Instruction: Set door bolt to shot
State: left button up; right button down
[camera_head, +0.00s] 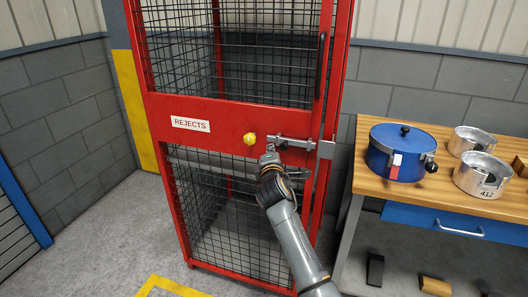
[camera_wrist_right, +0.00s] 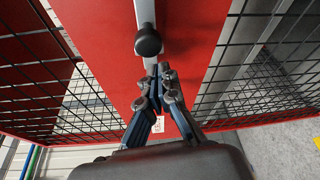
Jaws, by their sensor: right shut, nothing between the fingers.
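The door bolt (camera_head: 292,143) is a grey metal bar lying across the red middle panel of the cage door (camera_head: 225,115), near its right edge. A metal plate (camera_head: 325,149) sits at the bolt's right end. In the right wrist view the bar (camera_wrist_right: 146,12) carries a round black knob (camera_wrist_right: 148,41). My right gripper (camera_head: 269,153) is at the bolt's left end, just below it. In the wrist view its fingertips (camera_wrist_right: 161,70) are together and empty, close to the bar and short of the knob; contact is unclear. My left gripper is out of view.
A yellow knob (camera_head: 250,138) sits on the panel left of the bolt, and a REJECTS label (camera_head: 190,124) further left. A dark vertical handle (camera_head: 321,64) is above. On the right a wooden workbench (camera_head: 455,211) holds a blue pot (camera_head: 396,160) and metal housings (camera_head: 483,174).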

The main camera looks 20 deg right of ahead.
jog(key=shift+s+d+r, duration=0.15)
jog(key=shift+s+d, duration=0.25)
jog(key=shift+d, duration=0.15)
jog(key=s+d+p, duration=0.1)
jog(key=d+p, duration=0.1)
jog(key=s+d+p, duration=0.1)
jog(key=shift+s+d+p, duration=0.2)
jog(key=shift+d+p, duration=0.15)
dwell(0.3)
